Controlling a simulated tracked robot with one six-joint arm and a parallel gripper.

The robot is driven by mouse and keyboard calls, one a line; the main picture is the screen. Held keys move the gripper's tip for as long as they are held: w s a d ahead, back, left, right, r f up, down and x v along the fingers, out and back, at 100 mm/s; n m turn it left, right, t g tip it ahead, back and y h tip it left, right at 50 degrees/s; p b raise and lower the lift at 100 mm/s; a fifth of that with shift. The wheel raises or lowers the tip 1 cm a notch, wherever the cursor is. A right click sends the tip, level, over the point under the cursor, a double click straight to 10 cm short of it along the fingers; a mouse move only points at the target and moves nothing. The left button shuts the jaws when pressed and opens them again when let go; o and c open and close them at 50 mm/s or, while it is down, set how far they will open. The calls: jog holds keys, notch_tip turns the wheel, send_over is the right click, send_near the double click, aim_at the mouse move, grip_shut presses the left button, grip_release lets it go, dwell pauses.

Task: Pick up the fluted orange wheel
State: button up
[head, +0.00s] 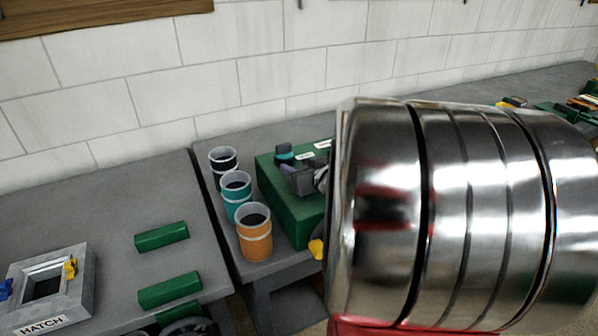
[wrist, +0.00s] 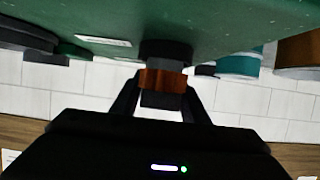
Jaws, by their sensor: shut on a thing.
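In the wrist view the orange wheel (wrist: 163,79) shows as a dim orange-brown band between the two fingers of my gripper (wrist: 160,98), which is shut on it. A dark round part lies between the band and the green box (wrist: 225,22); I cannot tell whether the wheel is clear of the box. The flutes are too dark to make out. In the head view the green box (head: 287,205) stands on the right bench, with a dark grey shape, probably my gripper, over its top. The wheel cannot be made out there.
A teal knob (head: 284,153) sits on the box. Black (head: 223,160), teal (head: 236,194) and orange (head: 254,232) cups stand left of it. A yellow piece (head: 317,248) is at its front. Green blocks (head: 161,237) and a hatch frame (head: 80,292) lie on the left bench. Shiny metal blocks the right.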

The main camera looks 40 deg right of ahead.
notch_tip(320, 180, up, 9)
dwell(0.5)
dwell(0.6)
